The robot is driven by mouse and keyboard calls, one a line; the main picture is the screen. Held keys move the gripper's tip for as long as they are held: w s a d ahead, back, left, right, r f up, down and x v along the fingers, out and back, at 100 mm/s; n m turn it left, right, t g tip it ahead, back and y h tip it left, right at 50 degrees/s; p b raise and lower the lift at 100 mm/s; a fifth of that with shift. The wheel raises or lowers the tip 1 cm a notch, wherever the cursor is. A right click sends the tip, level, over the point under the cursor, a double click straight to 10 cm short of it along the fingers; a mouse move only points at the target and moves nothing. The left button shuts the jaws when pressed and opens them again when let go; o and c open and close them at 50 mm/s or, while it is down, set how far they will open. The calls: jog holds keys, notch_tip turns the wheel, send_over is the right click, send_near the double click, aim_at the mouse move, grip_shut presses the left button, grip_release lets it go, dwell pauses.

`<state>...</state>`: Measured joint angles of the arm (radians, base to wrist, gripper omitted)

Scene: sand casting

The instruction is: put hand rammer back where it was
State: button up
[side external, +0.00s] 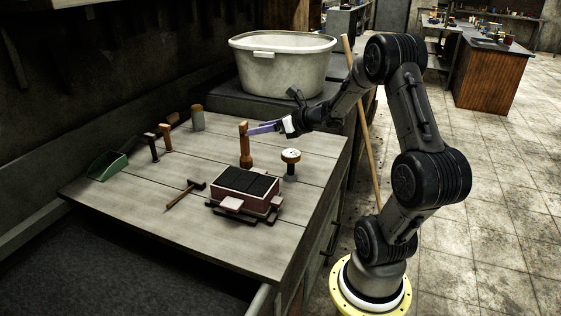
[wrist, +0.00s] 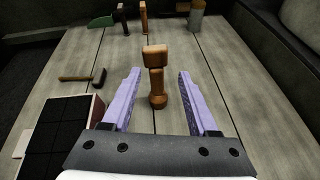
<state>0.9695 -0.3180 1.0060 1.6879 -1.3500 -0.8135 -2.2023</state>
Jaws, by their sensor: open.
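The wooden hand rammer (side external: 245,152) stands upright on the bench top in the side view. It has a narrow middle and thicker ends. It also shows in the wrist view (wrist: 157,88), upright between the two purple fingers. My gripper (side external: 252,130) is open, with its fingertips beside the upper part of the rammer. In the wrist view my gripper (wrist: 159,73) has a visible gap on each side of the rammer, and its jaws hold nothing.
A moulding flask (side external: 243,188) with dark sand, a small hammer (side external: 186,193) and a round-topped tool (side external: 290,162) are near the rammer. Wooden-handled tools (side external: 165,138) and a green scoop (side external: 108,165) stand farther left. A white tub (side external: 283,68) is behind.

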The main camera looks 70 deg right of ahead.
jog(key=s+a+r+m+g+h, duration=0.2)
jog(key=a+r+m+h, duration=0.5)
jog(key=m, duration=1)
jog(key=s+a+f+m+g+y, duration=0.2)
jog(key=s+a+m+g+y, duration=0.3)
jog(key=s+a+m, duration=1.1)
jog(key=s+a+y, duration=0.3)
jog(key=a, duration=0.1)
jog(key=shift+f+m+g, duration=0.2)
jog(key=shift+m+g, duration=0.1)
jog(key=shift+g, duration=0.1)
